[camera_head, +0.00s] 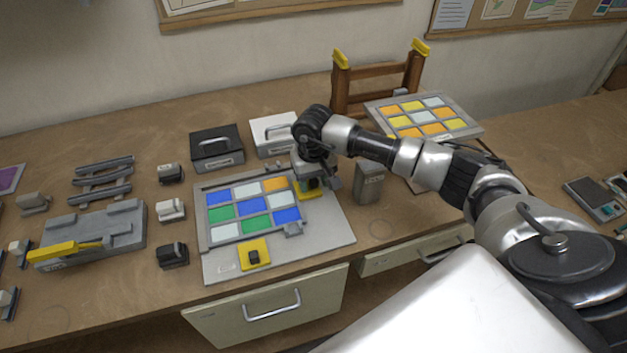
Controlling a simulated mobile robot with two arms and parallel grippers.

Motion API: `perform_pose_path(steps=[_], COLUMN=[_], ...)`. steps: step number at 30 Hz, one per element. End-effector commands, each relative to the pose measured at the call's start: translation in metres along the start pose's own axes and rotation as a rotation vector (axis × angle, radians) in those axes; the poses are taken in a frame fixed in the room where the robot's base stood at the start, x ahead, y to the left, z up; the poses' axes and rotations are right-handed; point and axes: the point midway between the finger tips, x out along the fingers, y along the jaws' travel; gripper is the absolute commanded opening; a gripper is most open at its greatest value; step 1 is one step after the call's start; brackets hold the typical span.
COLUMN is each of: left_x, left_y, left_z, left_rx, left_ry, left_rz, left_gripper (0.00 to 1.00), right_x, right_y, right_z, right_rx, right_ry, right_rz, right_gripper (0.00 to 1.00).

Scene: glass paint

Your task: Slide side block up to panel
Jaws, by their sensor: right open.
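The panel (221,212) of blue, green, white and orange panes lies in a grey frame on a light grey board (329,238). A yellow block (309,195) sits at the panel's right side, partly hidden under my right gripper (316,183); it seems to be the side block. Whether it touches the panel is hard to tell. My right gripper is open and low over this block; its fingertips are small and partly hidden. Another yellow block (254,253) with a black knob sits at the panel's front edge. My left gripper is out of view.
A grey upright box (369,183) stands just right of my gripper. Black (217,148) and white (275,134) cases stand behind the board. A second coloured panel (422,116) rests at the back right. Small blocks and a grey fixture (95,230) stand left.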

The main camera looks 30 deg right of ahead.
Motion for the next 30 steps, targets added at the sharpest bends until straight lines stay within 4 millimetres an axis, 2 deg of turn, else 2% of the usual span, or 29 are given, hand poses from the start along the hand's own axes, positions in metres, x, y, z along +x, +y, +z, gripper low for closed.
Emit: perform_pose_path(steps=[5, 12, 16, 21, 30], left_x=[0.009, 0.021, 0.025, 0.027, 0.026], left_y=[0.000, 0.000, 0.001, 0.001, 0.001], left_z=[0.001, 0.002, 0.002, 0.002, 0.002], left_rx=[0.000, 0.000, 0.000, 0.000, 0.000], left_ry=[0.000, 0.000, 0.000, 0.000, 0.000], left_rz=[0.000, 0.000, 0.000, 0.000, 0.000], left_gripper=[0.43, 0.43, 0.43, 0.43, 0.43], right_x=[-0.024, -0.072, -0.092, -0.104, -0.106], right_y=[0.000, -0.001, -0.002, -0.002, -0.002], right_z=[-0.001, -0.001, -0.001, 0.000, 0.000], right_rx=[-0.001, -0.001, -0.001, -0.001, -0.001], right_ry=[0.007, 0.006, 0.004, 0.001, 0.000], right_rz=[0.000, -0.001, 0.000, 0.000, 0.000], right_gripper=[0.47, 0.47, 0.47, 0.47, 0.47])
